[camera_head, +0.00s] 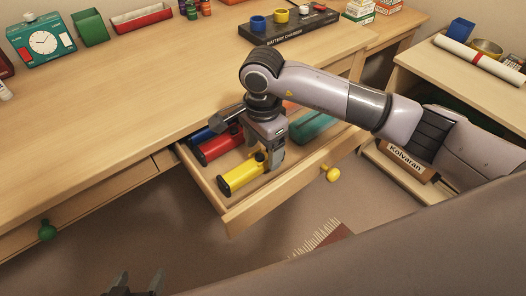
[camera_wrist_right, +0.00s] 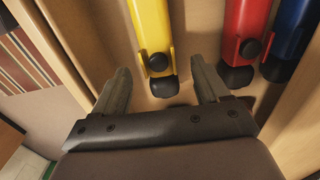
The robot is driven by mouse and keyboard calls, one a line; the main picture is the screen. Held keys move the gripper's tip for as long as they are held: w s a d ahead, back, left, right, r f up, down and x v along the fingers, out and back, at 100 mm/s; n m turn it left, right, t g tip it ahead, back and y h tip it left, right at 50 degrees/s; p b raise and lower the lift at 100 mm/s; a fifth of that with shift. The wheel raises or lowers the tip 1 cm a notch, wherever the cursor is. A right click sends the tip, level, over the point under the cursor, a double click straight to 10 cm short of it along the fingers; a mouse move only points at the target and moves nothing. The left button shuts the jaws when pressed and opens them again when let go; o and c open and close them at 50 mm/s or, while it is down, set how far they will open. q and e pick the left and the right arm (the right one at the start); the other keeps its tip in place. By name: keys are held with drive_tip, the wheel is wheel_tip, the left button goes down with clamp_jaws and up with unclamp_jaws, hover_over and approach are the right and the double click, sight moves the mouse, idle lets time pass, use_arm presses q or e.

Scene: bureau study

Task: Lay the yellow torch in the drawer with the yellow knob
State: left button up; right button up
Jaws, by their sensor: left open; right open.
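The drawer with the yellow knob (camera_head: 333,174) is pulled open, and its front panel (camera_head: 290,190) shows in the head view. The yellow torch (camera_head: 240,178) lies inside it near the front left. It also shows in the right wrist view (camera_wrist_right: 150,28). My right gripper (camera_head: 268,163) is over the drawer at the torch's black end. In the wrist view its open fingers (camera_wrist_right: 162,82) stand on either side of that end, with gaps visible. My left gripper (camera_head: 133,285) is open and empty at the bottom edge, away from the drawer.
A red torch (camera_head: 220,146), a blue torch (camera_head: 207,133) and a teal object (camera_head: 312,126) also lie in the drawer. A closed drawer with a green knob (camera_head: 47,231) is at left. A black battery charger (camera_head: 290,32) stands on the desk, whose middle is clear.

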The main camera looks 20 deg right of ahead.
sight(263, 154)
wheel_tip(263, 154, up, 10)
drive_tip(key=shift+f+p, duration=0.2)
drive_tip(key=shift+p, duration=0.2)
idle(0.3)
